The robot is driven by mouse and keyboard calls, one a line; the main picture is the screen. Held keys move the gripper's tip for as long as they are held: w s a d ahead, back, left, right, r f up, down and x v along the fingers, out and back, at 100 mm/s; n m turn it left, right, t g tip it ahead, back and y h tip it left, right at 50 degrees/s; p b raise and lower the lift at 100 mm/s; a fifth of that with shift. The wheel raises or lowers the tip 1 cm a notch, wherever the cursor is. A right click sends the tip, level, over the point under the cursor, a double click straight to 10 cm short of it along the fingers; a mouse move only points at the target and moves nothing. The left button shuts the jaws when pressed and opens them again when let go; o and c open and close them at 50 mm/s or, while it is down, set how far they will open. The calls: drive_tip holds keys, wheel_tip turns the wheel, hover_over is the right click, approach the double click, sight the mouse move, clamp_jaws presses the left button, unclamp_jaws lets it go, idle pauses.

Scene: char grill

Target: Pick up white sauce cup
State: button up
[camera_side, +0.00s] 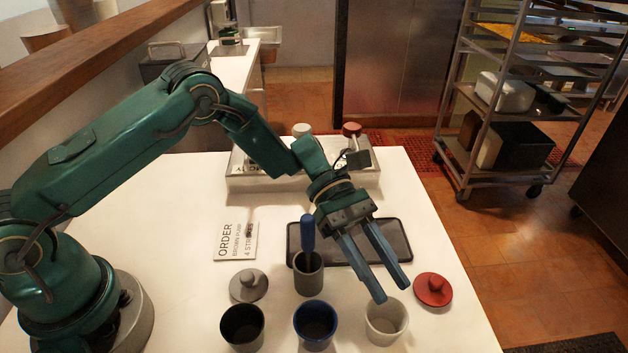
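The white sauce cup (386,322) stands upright and open-topped on the white table, at the right end of the front row of cups. My gripper (394,292) points down and to the right, with its two blue fingers apart and nothing seen between them. The fingertips are just above and behind the white cup's rim in the picture. One fingertip overlaps the cup's far rim in view; I cannot tell whether it touches.
A blue cup (316,325) and a black cup (242,328) stand left of the white cup. A grey cup (308,275) holds a blue-handled tool. A red lid (433,290), grey lid (249,286), dark tray (402,240) and order card (235,240) lie nearby.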

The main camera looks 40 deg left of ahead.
drive_tip(key=shift+x, duration=1.25)
clamp_jaws()
drive_tip(key=shift+f, duration=0.1)
idle(0.4)
